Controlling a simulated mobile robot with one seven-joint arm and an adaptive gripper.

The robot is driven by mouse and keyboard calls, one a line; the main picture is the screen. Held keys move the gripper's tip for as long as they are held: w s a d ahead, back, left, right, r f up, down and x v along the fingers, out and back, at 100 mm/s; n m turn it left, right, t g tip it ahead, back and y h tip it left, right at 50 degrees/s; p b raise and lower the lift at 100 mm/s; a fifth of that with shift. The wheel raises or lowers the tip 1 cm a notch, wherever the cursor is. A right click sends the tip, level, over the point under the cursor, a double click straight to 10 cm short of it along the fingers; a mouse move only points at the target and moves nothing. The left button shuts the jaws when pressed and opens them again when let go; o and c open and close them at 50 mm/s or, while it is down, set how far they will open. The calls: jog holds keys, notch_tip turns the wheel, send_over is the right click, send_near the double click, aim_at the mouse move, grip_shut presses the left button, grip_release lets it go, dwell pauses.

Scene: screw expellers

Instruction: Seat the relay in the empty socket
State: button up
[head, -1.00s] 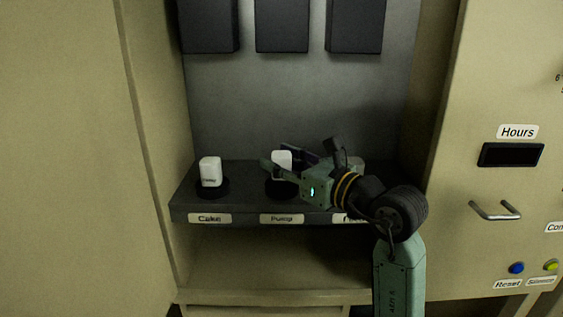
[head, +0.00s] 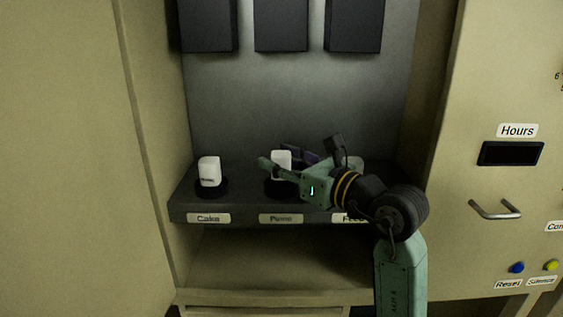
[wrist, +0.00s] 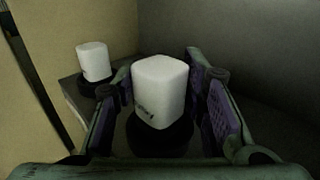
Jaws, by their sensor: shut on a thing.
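My gripper (head: 281,162) is shut on a white, rounded relay (wrist: 160,92) at the middle of the shelf; its fingers are on either side of the relay in the wrist view. The relay is upright over the dark round socket (wrist: 158,140) behind the "Pump" label (head: 281,218). One finger hides its lower part in the head view, and I cannot tell whether its base is fully down. Another white relay (head: 209,171) stands in the left socket (head: 211,189) above the "Cake" label. A pale thing (head: 356,163) at the right position is mostly hidden by my gripper.
The shelf (head: 245,215) sits in a recess with a cabinet wall (head: 75,150) at left. Dark boxes (head: 282,25) hang above, with clear room below them. A panel at right bears a handle (head: 494,209), a display (head: 511,153) and buttons (head: 516,267).

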jog(key=shift+f+b, duration=0.65)
jog(key=shift+f, duration=0.1)
jog(key=o, duration=0.9)
jog(key=shift+r, duration=0.1)
jog(key=shift+b+v, duration=1.15)
jog(key=shift+v, duration=4.35)
